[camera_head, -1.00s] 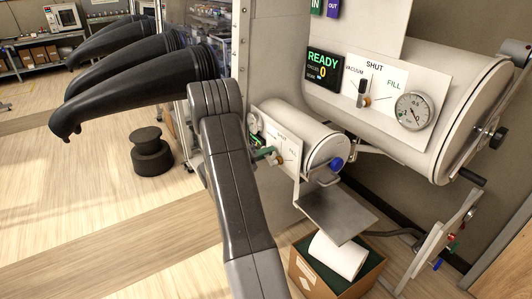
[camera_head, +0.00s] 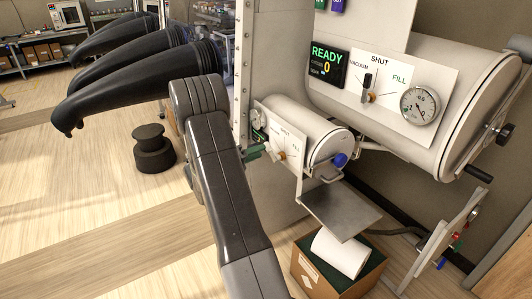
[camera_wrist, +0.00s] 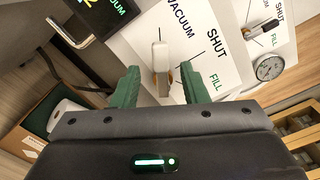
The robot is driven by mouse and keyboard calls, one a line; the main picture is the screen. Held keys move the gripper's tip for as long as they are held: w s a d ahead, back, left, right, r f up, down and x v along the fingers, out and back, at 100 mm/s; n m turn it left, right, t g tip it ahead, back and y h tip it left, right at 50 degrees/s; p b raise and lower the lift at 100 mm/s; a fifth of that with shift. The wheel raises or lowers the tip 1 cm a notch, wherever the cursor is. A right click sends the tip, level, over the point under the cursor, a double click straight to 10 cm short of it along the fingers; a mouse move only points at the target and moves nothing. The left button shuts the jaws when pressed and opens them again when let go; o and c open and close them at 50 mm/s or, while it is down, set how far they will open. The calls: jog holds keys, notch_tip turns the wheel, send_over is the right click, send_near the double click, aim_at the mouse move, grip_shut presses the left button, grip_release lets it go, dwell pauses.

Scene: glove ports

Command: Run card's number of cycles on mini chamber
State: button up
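The mini chamber (camera_head: 318,138) is the small white cylinder below the large one. Its panel (camera_wrist: 215,60) reads VACUUM, SHUT and FILL in the wrist view. A pale valve handle (camera_wrist: 160,58) with an orange-brown hub stands out from this panel. My gripper (camera_wrist: 160,85) has its green fingers spread, one on each side of the handle in the picture, with visible gaps. Whether the tips reach past the handle is unclear. In the head view my gripper (camera_head: 254,153) is mostly hidden by my arm, close to the panel's left. I cannot make out a card.
The large chamber (camera_head: 430,75) has a black lever and a gauge (camera_head: 420,105); its display (camera_head: 328,66) reads READY with 0 cycles. A metal tray (camera_head: 341,212) and a box (camera_head: 315,278) with a white roll sit below the mini chamber. Black gloves (camera_head: 130,85) stick out at left.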

jog(key=b+v, duration=0.1)
jog(key=v, duration=0.7)
jog(key=shift+s+a+b, duration=0.2)
jog(key=shift+s+b, duration=0.05)
jog(key=shift+b, duration=0.1)
dwell(1.0)
